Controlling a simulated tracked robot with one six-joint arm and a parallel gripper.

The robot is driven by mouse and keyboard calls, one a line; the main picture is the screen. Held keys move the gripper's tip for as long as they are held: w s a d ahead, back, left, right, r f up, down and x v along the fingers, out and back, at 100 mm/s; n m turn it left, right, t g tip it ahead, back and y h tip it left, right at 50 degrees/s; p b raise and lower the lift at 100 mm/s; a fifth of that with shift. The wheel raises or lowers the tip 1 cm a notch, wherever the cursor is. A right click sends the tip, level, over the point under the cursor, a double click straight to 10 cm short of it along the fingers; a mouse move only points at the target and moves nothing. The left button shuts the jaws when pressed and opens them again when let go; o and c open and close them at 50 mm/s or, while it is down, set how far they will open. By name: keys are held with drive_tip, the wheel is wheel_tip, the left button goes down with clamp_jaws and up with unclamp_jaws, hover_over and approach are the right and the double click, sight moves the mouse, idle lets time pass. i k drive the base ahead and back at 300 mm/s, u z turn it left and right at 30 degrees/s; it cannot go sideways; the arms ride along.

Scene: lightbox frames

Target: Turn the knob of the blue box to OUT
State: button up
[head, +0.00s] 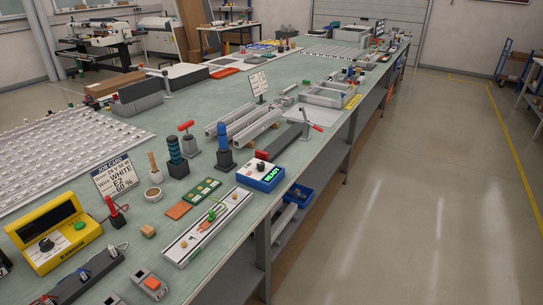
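The blue box (253,184) stands near the right edge of the green bench, at the middle of the head view. It has a pale top panel, a small black knob (260,167) and a green lit display (271,174) that reads READY. The knob's pointer and any labels around it are too small to read, so I cannot tell which position it is set to. My gripper is not in view.
The bench (237,97) is crowded. A dark bar with a red end (280,142) lies behind the blue box. A white board (207,228) with wires is in front. A yellow device (65,232) with a black knob stands at left. The aisle floor (420,200) is clear.

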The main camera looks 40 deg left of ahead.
sight(260, 167)
drive_tip(key=i, duration=2.15)
drive_tip(key=u, duration=3)
